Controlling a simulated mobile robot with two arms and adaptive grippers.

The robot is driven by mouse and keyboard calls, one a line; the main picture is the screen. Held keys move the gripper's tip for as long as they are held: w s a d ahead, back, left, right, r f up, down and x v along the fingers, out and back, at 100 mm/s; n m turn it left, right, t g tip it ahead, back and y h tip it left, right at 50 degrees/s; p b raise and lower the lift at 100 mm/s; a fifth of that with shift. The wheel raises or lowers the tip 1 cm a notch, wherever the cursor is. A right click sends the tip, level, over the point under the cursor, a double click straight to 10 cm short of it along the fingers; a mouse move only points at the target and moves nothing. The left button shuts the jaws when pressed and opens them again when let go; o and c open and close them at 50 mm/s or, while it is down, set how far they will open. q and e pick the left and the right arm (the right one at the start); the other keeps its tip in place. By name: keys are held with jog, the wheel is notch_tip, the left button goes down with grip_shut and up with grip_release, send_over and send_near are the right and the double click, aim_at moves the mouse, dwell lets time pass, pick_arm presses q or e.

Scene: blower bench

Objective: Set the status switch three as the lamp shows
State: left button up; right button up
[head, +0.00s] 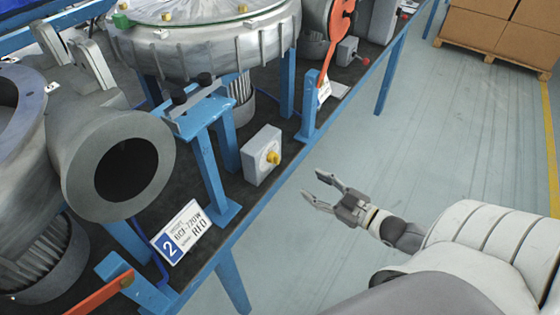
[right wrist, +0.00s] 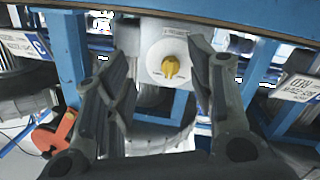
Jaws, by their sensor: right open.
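A grey switch box with a yellow knob (head: 272,157) stands on the bench edge beside a blue post. The box shows no readable number. In the right wrist view its yellow knob (right wrist: 170,67) sits on a round pale dial between my fingers. My right gripper (head: 312,189) is open and empty, to the right of the box and apart from it, over the floor side. It also shows open in the right wrist view (right wrist: 158,75). My left gripper is not in view. I cannot make out a lit lamp.
A plate with a blue "2" (head: 182,232) stands at the front left of the bench, by a grey flanged blower pipe (head: 75,155). A further grey box (head: 347,50) with a red knob is farther back. Cardboard boxes (head: 500,35) sit on a pallet. The floor at right is clear.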

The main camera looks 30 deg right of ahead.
aim_at(278, 161)
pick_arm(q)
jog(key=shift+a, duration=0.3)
pick_arm(e)
jog(key=shift+n+t+y, duration=0.3)
jog(key=shift+n+y, duration=0.1)
jog(key=shift+y, duration=0.3)
jog(key=w+a+r, duration=0.1)
jog(key=w, duration=0.2)
jog(key=w+a+r, duration=0.2)
jog(key=w, duration=0.2)
jog(key=w+a+r, duration=0.1)
jog(key=w+a, duration=0.1)
jog(key=w, duration=0.1)
jog(key=shift+w+a+r, duration=0.15)
jog(key=shift+w+a, duration=0.1)
jog(key=shift+w, duration=0.05)
jog(key=c, duration=1)
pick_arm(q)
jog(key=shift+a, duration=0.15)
